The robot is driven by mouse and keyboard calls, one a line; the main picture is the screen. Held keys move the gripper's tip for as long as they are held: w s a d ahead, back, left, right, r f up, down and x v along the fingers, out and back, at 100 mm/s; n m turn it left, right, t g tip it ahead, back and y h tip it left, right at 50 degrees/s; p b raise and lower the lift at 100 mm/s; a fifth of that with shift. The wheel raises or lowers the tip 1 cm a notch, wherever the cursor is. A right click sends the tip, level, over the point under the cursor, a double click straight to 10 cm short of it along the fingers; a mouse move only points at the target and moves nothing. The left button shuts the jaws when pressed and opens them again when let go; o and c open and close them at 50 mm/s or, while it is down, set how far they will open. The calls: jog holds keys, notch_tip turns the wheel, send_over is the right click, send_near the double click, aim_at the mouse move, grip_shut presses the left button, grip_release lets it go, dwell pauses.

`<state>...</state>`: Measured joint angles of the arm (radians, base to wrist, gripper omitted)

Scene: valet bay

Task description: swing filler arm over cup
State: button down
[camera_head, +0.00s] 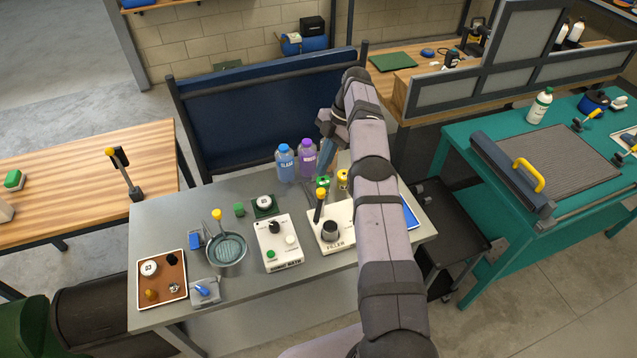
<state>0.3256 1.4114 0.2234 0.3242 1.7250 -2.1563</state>
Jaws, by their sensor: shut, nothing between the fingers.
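The filler (340,243) is a pale base labelled "FILLER" on the grey bench, left of my arm. A dark grey round piece (330,231), which may be the cup, sits on it. A black bar with a yellow tip (319,206) stands up at its left back; it looks like the filler arm, and it is beside the round piece, not clearly over it. My gripper (326,174) points down behind the filler, close to a small green item. It is shut and empty, apart from the black bar. My arm hides the filler's right side.
Blue (286,164) and purple (307,160) bottles stand left of my gripper. A yellow item (342,179) is at its right. A white control box (278,243) is left of the filler. A round metal basin (227,249) and brown tray (146,289) lie farther left.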

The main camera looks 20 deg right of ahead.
jog(key=w+a+r+t+b, duration=0.1)
jog(key=w+r+t+b, duration=0.15)
jog(key=r+b, duration=0.4)
jog(key=s+a+r+b, duration=0.2)
jog(key=s+a+b, duration=0.2)
jog(key=b, duration=0.4)
notch_tip(320, 180, down, 10)
jog(key=s+m+h, duration=0.1)
jog(key=s+m, duration=0.1)
jog(key=m, duration=0.7)
jog(key=shift+s+f+t, duration=0.15)
jog(key=shift+t, duration=0.2)
jog(key=shift+a, duration=0.15)
